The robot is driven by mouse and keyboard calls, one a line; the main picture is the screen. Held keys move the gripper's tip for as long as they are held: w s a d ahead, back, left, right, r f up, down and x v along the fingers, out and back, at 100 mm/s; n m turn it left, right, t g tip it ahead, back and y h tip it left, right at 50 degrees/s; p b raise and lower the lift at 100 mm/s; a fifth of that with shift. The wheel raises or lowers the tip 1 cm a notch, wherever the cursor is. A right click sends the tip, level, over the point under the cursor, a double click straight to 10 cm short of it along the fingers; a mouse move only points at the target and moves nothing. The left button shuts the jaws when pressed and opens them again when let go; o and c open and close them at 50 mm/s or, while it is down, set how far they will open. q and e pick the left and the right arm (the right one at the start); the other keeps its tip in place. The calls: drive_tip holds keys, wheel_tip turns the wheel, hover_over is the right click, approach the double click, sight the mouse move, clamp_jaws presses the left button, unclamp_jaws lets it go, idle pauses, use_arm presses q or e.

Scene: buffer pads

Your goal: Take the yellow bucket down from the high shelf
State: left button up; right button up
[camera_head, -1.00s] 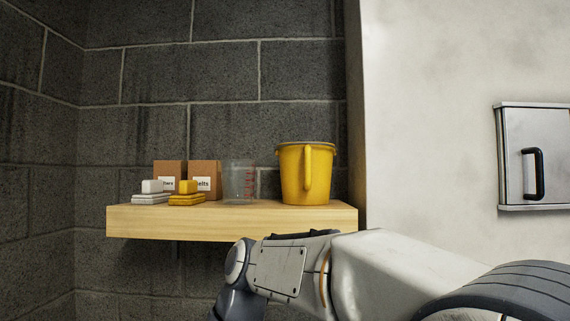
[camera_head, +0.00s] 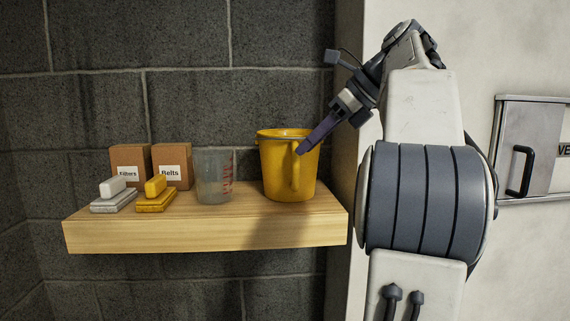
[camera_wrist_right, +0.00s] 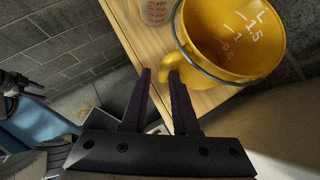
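The yellow bucket (camera_head: 277,168) stands upright at the right end of the wooden shelf (camera_head: 200,237), its handle facing out toward me. In the right wrist view the bucket (camera_wrist_right: 235,45) is seen from above, looks empty, and has white measuring marks inside. My right gripper (camera_head: 303,150) reaches in from the upper right, its fingertips at the bucket's handle. In the right wrist view the two fingers of the gripper (camera_wrist_right: 160,74) are apart, with part of the handle showing between their tips. I cannot tell whether they touch it.
A clear measuring jug (camera_head: 213,178) stands left of the bucket. Further left are a Belts box (camera_head: 172,160), a Filters box (camera_head: 130,160), a yellow block brush (camera_head: 156,198) and a white one (camera_head: 113,197). A pale wall and a metal cabinet (camera_head: 540,145) are at right.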

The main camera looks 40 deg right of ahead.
sight(290, 165)
drive_tip(key=shift+d+p+x, duration=0.2)
drive_tip(key=shift+p+x, duration=0.1)
drive_tip(key=shift+x, duration=1.9)
drive_tip(key=shift+d+p+x, duration=0.2)
drive_tip(key=shift+p+x, duration=0.05)
drive_tip(key=shift+x, duration=1.9)
drive_tip(key=shift+f, duration=0.1)
clamp_jaws()
